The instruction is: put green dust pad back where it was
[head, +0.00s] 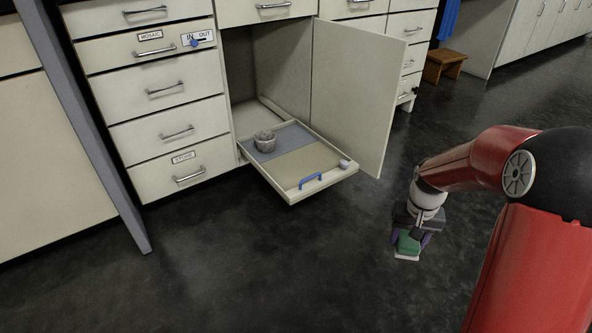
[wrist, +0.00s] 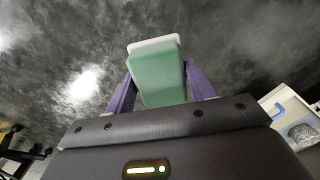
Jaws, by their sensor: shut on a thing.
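My gripper (head: 410,240) is at the right in the head view, low over the dark floor and pointing down. It is shut on the green dust pad (head: 407,244), which has a green body and a pale end. In the wrist view the pad (wrist: 160,75) sits between the two purple fingers of my gripper (wrist: 160,85). The pad is apart from the pull-out tray (head: 336,177), which stands out of the open cabinet to the left of my gripper.
The tray has a blue-grey section and a tan section, a blue handle (head: 310,181), a grey rough bowl-like object (head: 265,141) and a small pale piece (head: 344,164) at its corner. The open cabinet door (head: 365,95) stands beside it. A wooden stool (head: 443,66) is farther back. Floor between is clear.

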